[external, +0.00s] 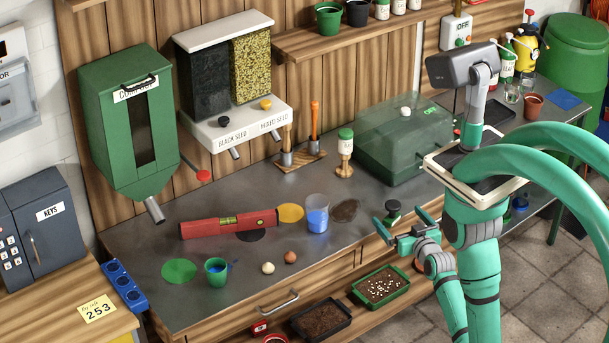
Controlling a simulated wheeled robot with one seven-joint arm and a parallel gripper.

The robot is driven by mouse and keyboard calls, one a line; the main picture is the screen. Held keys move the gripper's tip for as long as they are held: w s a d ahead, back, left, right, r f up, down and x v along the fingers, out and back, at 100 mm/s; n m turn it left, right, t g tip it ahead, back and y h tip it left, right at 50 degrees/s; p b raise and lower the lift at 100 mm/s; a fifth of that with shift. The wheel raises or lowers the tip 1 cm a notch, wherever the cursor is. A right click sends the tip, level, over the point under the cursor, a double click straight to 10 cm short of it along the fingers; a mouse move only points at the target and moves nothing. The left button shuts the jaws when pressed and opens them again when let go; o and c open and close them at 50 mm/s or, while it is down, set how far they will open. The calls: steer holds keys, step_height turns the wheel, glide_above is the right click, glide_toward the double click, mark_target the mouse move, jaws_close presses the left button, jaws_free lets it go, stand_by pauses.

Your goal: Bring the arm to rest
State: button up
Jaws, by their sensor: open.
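My gripper (393,234) is teal with dark parts and is at the end of my teal arm (455,290), near the front edge of the bench at the right of centre. Its jaws are open, and I see nothing between them. The arm is bent, with the gripper pointing left over the bench front. My head (463,65) and column stand at the right.
Tiled floor (550,270) is clear at right.

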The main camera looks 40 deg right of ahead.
steer(key=s+a+f+n+y, duration=0.1)
steer(key=s+a+y, duration=0.1)
steer(key=s+a, duration=0.5)
steer(key=s+a+f+n+y, duration=0.2)
steer(key=s+a, duration=0.5)
steer(key=s, duration=0.6)
steer(key=shift+s+a+y, duration=0.3)
steer(key=shift+a, duration=0.1)
steer(key=c, duration=1.5)
steer(key=shift+w+f, duration=0.1)
